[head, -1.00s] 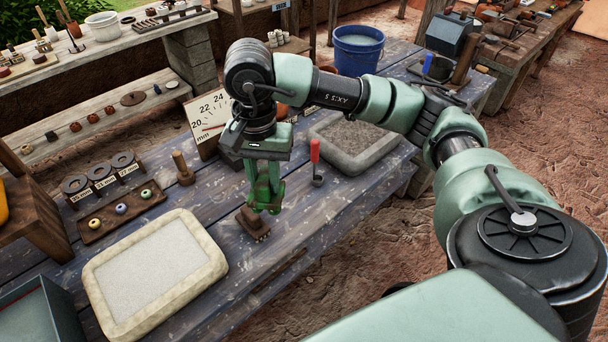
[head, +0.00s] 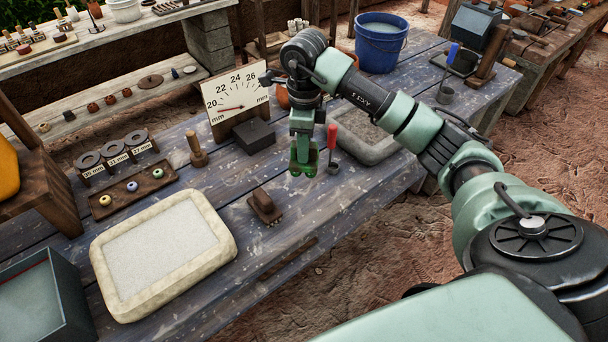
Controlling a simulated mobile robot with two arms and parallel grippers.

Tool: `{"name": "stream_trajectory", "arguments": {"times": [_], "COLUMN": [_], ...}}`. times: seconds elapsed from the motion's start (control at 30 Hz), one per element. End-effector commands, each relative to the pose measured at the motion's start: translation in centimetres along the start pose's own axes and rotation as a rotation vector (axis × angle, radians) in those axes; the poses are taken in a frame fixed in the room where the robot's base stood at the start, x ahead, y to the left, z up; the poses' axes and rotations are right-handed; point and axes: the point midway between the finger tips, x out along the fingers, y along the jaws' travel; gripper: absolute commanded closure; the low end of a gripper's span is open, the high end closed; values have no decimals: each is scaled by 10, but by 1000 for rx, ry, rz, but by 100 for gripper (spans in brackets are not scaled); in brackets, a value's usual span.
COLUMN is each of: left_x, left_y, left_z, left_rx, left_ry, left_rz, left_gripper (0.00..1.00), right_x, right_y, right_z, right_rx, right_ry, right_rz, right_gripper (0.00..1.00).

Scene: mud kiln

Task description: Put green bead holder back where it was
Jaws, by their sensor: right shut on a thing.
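My right gripper (head: 303,168) hangs over the blue-grey workbench (head: 225,180), pointing down. It is shut on a vivid green thing, apparently the green bead holder (head: 304,156); the fingers hide most of it. A similar holder with a red handle (head: 332,137) stands upright just right of the gripper, beside a grey stone tray (head: 362,146). Another with a blue handle (head: 453,53) stands farther back right. I cannot tell whether the held thing touches the bench. My left gripper is not in view.
A brown wooden block (head: 264,207) lies left of and nearer than the gripper. A millimetre dial board (head: 236,97) and dark box (head: 254,135) stand behind left. A pale framed tray (head: 219,222), bead board (head: 130,194) and blue bucket (head: 381,45) are also on the bench.

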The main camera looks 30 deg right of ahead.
Motion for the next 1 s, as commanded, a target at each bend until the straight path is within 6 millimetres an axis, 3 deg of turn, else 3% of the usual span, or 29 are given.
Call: {"name": "stream_trajectory", "arguments": {"times": [0.2, 0.47, 0.7, 1.0], "left_x": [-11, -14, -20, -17], "left_y": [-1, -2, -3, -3], "left_z": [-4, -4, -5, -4], "left_rx": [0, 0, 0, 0], "left_ry": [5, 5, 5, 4], "left_rz": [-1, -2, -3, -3], "left_gripper": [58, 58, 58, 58], "right_x": [44, 64, 97, 101], "right_y": [1, 0, 0, 0], "right_z": [-1, 0, -1, 0], "right_rx": [-1, -2, -2, -2], "right_ry": [1, 0, 0, 0], "right_rz": [2, 1, 1, -1], "right_gripper": [100, 100, 100, 100]}}
